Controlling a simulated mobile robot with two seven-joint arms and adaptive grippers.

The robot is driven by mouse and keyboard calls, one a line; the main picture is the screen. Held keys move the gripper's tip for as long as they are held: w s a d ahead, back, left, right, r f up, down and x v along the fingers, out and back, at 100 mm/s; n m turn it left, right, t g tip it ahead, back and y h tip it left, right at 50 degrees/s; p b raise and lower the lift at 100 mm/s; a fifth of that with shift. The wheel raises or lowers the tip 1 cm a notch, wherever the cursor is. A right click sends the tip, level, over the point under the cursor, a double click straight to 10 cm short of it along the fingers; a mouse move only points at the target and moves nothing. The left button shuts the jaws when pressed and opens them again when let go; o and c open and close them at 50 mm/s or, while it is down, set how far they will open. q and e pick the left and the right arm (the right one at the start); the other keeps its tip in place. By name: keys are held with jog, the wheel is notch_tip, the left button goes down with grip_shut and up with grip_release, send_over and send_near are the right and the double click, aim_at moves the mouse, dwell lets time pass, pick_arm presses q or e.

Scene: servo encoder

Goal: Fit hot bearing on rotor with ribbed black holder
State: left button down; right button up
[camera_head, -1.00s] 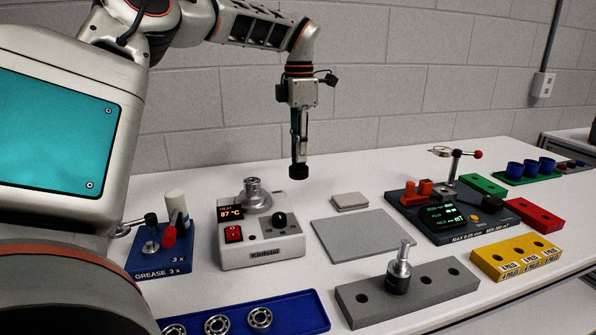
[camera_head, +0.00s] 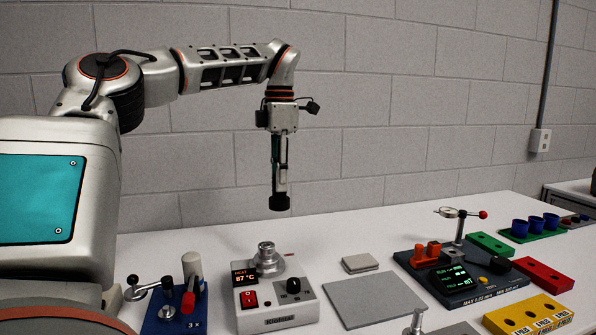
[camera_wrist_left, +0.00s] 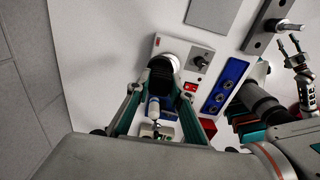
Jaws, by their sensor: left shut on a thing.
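My left gripper (camera_head: 279,200) points down in the air above and a little behind the heater. It is shut on the ribbed black holder (camera_wrist_left: 163,68), a dark block at its tips. The heater (camera_head: 277,300) is a light box with a red switch, a black knob and a display reading 87 °C. A silver stepped piece (camera_head: 266,258) stands on it; I cannot tell whether a bearing is on it. The rotor (camera_head: 416,322) stands upright in a grey block (camera_wrist_left: 262,30). What seems to be my right gripper (camera_wrist_left: 290,46) has its fingers apart near the rotor in the wrist view.
A blue tray (camera_wrist_left: 237,66) holds several bearings. A blue grease stand (camera_head: 165,322) is left of the heater. A grey mat (camera_head: 372,298) lies right of it. The dark gauge station (camera_head: 468,285) and the red (camera_head: 543,276) and yellow (camera_head: 530,318) blocks stand farther right.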

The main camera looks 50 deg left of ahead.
pick_arm(q)
jog(key=s+f, duration=0.1)
jog(key=f, duration=0.1)
jog(key=s+f, duration=0.2)
jog(key=s+d+f+b, duration=0.1)
jog(key=s+f, duration=0.1)
jog(key=shift+r, duration=0.2)
jog(key=shift+f, duration=0.15)
pick_arm(e)
jog(key=shift+s+f, duration=0.3)
jog(key=shift+f, duration=0.15)
dwell(0.4)
pick_arm(q)
jog(key=shift+f, duration=0.1)
pick_arm(e)
jog(key=shift+w+r, duration=0.1)
jog(key=shift+r, duration=0.15)
jog(key=shift+w, duration=0.1)
